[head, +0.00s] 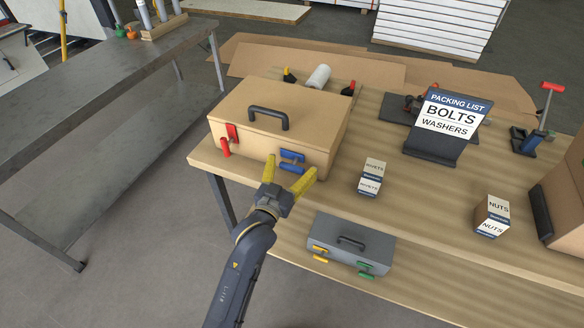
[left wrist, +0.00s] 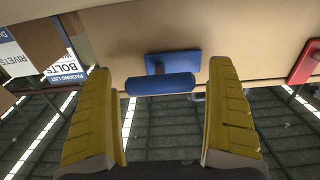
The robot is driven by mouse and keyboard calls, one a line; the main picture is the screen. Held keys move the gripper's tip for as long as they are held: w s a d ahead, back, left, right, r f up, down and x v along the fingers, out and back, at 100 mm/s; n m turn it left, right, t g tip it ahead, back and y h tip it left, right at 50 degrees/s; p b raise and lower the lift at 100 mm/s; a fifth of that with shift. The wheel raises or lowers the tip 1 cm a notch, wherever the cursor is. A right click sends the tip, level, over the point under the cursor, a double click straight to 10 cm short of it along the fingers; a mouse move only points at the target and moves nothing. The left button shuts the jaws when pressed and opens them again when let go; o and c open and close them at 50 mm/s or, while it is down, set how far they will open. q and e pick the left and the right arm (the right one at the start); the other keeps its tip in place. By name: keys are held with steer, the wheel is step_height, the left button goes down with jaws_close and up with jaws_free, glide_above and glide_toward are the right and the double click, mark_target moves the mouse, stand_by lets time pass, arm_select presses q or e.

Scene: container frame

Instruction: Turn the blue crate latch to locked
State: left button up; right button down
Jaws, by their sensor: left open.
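The tan crate (head: 268,120) with a black handle on its lid stands at the table's left end. The blue latch (head: 292,156) is on the right part of its front face. Its bar lies roughly level, along the crate's edge. My left gripper (head: 291,165) is open, its yellow fingers pointing at the crate front with the blue latch between them in the picture. In the left wrist view, the blue latch (left wrist: 160,85) sits between the spread fingers (left wrist: 160,72), with a gap on both sides. My right gripper is out of view.
A red latch (head: 231,132) is left of the blue one. A grey toolbox (head: 350,243) with yellow and green latches lies close to my arm's right.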

arm_select(q)
steer(key=shift+c, duration=0.3)
steer(key=c, duration=1.5)
steer(key=shift+o, duration=0.2)
steer(key=m, duration=0.4)
steer(key=shift+m, duration=0.4)
steer(key=m, duration=0.4)
steer(key=shift+m, duration=0.3)
steer(key=m, duration=0.4)
steer(key=shift+m, duration=2.4)
